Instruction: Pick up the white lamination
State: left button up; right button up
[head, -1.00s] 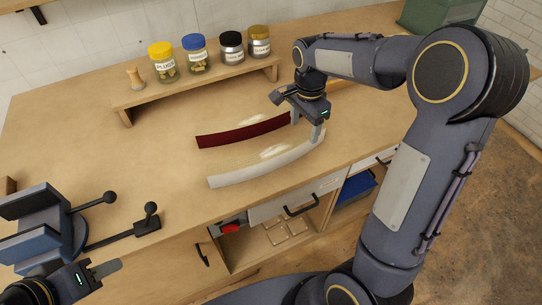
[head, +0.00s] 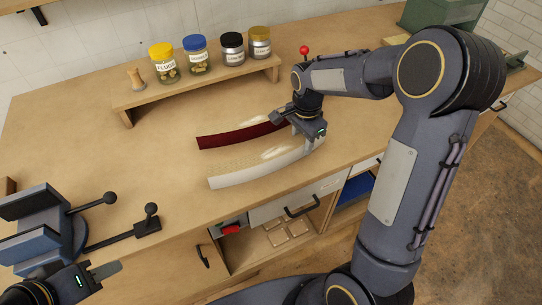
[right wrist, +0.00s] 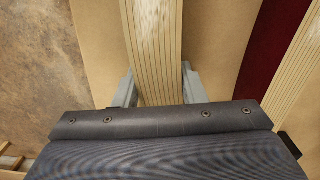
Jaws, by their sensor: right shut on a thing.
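The white lamination (head: 262,168) is a long curved strip lying along the bench, with a pale face and a layered wooden upper edge. In the right wrist view its striped layered edge (right wrist: 157,45) runs between my fingers. My right gripper (head: 308,141) is down at its right end, shut on it with one finger on each side. The lamination still appears to rest on the bench top. My left gripper (head: 98,275) is at the lower left, far from it. Its finger opening is not clear.
A dark red curved lamination (head: 238,135) lies just behind the white one, also showing in the right wrist view (right wrist: 272,45). A low shelf (head: 200,88) with several jars stands behind. A blue-grey vise (head: 40,225) is at left. The bench front edge is close.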

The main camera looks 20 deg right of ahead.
grip_shut()
jog(key=shift+r, duration=0.1)
jog(key=shift+w+r, duration=0.1)
jog(key=shift+r, duration=0.4)
notch_tip(320, 180, up, 2)
jog(key=shift+a+r, duration=0.1)
jog(key=shift+r, duration=0.15)
jog(key=a+r, duration=0.2)
jog(key=s+a+r, duration=0.1)
jog(key=a+r, duration=0.1)
jog(key=r, duration=0.1)
jog(key=shift+s+a+r+p, duration=0.15)
jog(key=shift+s+a+p, duration=0.05)
jog(key=shift+p, duration=0.15)
jog(key=s+a+r, duration=0.3)
jog(key=a+r, duration=0.1)
jog(key=a, duration=0.4)
jog(key=shift+s+a, duration=0.15)
jog(key=shift+a, duration=0.25)
